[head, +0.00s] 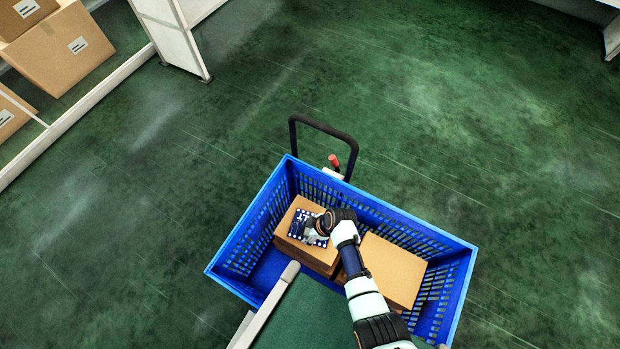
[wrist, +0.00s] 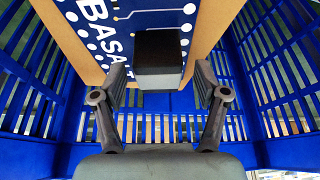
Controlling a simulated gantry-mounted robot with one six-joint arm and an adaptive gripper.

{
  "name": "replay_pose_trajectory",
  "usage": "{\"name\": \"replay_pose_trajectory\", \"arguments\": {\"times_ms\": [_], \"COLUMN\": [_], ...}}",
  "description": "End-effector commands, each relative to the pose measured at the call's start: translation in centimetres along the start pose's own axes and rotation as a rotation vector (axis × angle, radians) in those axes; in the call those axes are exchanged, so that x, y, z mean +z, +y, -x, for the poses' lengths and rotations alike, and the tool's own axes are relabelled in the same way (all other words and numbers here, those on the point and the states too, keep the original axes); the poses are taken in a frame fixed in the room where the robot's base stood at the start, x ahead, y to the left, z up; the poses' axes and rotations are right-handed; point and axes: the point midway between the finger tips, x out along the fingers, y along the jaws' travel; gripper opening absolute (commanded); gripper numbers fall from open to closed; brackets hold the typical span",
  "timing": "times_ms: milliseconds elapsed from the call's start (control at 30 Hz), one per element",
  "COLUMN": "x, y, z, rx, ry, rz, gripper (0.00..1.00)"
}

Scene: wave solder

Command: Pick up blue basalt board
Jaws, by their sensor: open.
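The blue basalt board (head: 299,220) lies flat on top of a cardboard box (head: 319,262) in the left part of the blue basket. In the wrist view the blue board (wrist: 152,18) shows white lettering, "BASA" being readable, white dots and a raised dark block (wrist: 159,57). My gripper (head: 314,235) is over the board's right side and hides part of it. In the wrist view my gripper (wrist: 160,88) is open, with one finger on each side of the dark block. Whether the fingers touch it, I cannot tell.
The slatted blue basket (head: 386,210) surrounds the boxes. A second, bare cardboard box (head: 395,268) stands to the right, beside my arm. A black handle (head: 322,127) with a red knob (head: 333,160) stands behind the basket. Shelving with cartons (head: 70,48) is at top left; the green floor is clear.

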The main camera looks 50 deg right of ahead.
Motion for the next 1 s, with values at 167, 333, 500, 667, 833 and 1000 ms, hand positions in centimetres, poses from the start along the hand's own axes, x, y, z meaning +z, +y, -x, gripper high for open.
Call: {"name": "replay_pose_trajectory", "arguments": {"times_ms": [167,333,500,667,833,1000], "x": [-0.09,-0.08,-0.07,-0.07,-0.08,-0.20], "y": [0.06,0.05,0.05,0.05,0.06,0.07], "z": [-0.95,-0.89,-0.89,-0.89,-0.88,-0.60], "rx": [0.001,0.001,0.001,0.001,0.001,0.002], "ry": [0.001,0.001,0.001,0.001,0.001,0.001], "rz": [0.000,0.000,0.000,0.000,0.000,0.000], "gripper": [0.73,0.60,0.31,0.05,0.00,0.00]}}
